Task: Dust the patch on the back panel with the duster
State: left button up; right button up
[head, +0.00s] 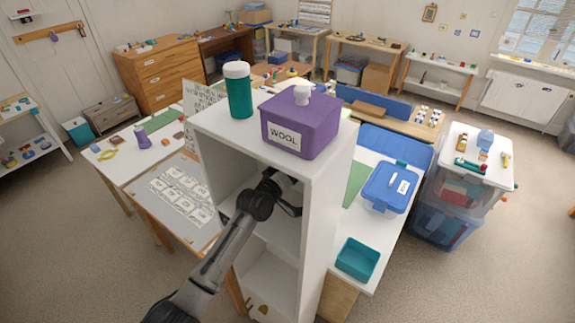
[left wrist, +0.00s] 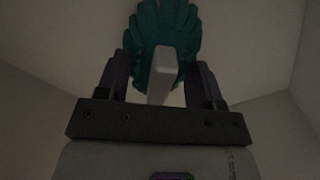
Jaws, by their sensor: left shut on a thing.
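My left gripper (left wrist: 162,85) is shut on the light handle of a teal duster (left wrist: 170,30) in the left wrist view. The duster's fluffy head points away from the gripper, into the dim inside of the white shelf unit (head: 317,225). In the head view my left arm reaches into the upper compartment of this unit, and the duster is hidden there. The back panel (left wrist: 228,50) shows dark and plain beyond the duster in the left wrist view. I cannot make out the patch, nor whether the duster touches the panel. My right gripper is not in view.
A purple WOOL box (head: 318,118) and a green bottle with a white cap (head: 238,95) stand on top of the unit. The compartment's walls close around the arm. A blue lidded box (head: 388,190) and a teal bin (head: 357,259) stand to the right.

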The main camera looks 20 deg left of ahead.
pick_arm(q)
jog(key=shift+s+d+r+p, duration=0.1)
jog(key=shift+s+d+p, duration=0.05)
jog(key=shift+d+p, duration=0.3)
jog(key=shift+s+d+r+p, duration=0.15)
jog(key=shift+d+p, duration=0.15)
jog(key=shift+d, duration=0.2)
jog(key=shift+w+a+f+b, duration=0.15)
jog(key=shift+a+f+b, duration=0.3)
jog(key=shift+b, duration=0.15)
jog(key=shift+w+a+r+b, duration=0.2)
jog(key=shift+a+b, duration=0.2)
jog(key=shift+a, duration=0.2)
jog(key=shift+w+a+f+b, duration=0.1)
jog(key=shift+w+a+b, duration=0.1)
jog(key=shift+a+b, duration=0.35)
jog(key=a+b, duration=0.1)
jog(key=w+a+b, duration=0.1)
jog(key=a+b, duration=0.1)
jog(key=w+a+b, duration=0.1)
jog(key=a+b, duration=0.1)
jog(key=shift+s, duration=0.1)
